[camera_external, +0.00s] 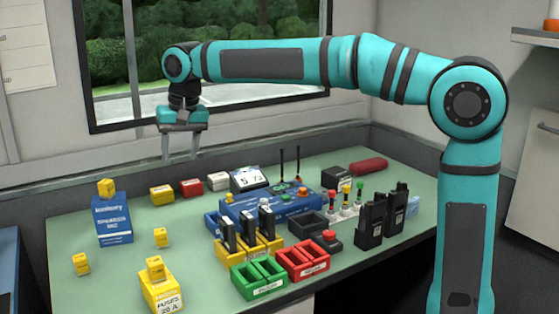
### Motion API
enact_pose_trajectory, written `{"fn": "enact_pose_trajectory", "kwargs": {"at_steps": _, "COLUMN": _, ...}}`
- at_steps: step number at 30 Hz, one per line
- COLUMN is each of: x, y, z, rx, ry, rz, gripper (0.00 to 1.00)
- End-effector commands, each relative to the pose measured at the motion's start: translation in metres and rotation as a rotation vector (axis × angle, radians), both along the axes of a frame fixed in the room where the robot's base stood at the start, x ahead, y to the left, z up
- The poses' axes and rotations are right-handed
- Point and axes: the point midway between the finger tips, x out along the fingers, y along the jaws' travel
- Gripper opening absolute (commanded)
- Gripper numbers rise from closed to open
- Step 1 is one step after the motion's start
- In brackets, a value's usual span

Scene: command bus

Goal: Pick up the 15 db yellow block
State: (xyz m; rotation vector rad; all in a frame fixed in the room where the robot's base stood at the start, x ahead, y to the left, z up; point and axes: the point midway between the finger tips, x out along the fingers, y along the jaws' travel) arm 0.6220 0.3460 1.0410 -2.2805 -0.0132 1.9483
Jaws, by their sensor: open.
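Several small yellow blocks are on the green table. One block (106,188) sits on top of a blue box. Another block (161,237) stands on the table to its right, and one more block (81,263) stands near the left edge. A further block (155,268) sits on the yellow fuses box. Their markings are too small to read, so I cannot tell which is 15 db. My gripper (180,152) points down, open and empty. It hangs above the back of the table, higher in the picture than all the blocks and apart from them.
The blue box (114,224) stands upright at left, and the fuses box (161,295) is at front. A larger yellow box (162,194) and a red box (191,187) sit at the back. Holders, a blue console (275,207) and black radios (370,222) crowd the right. The left-middle table is mostly clear.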

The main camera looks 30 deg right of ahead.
Motion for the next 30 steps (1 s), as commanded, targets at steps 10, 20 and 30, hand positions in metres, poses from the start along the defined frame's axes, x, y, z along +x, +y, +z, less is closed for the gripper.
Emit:
{"fn": "enact_pose_trajectory", "kwargs": {"at_steps": 10, "x": 0.004, "y": 0.063, "z": -0.027, "rx": -0.092, "ry": 0.153, "rz": -0.012, "gripper": 0.53}}
{"fn": "enact_pose_trajectory", "kwargs": {"at_steps": 20, "x": 0.003, "y": 0.067, "z": -0.066, "rx": -0.101, "ry": 0.166, "rz": -0.014, "gripper": 0.53}}
{"fn": "enact_pose_trajectory", "kwargs": {"at_steps": 30, "x": 0.003, "y": 0.067, "z": -0.125, "rx": -0.101, "ry": 0.165, "rz": -0.013, "gripper": 0.53}}
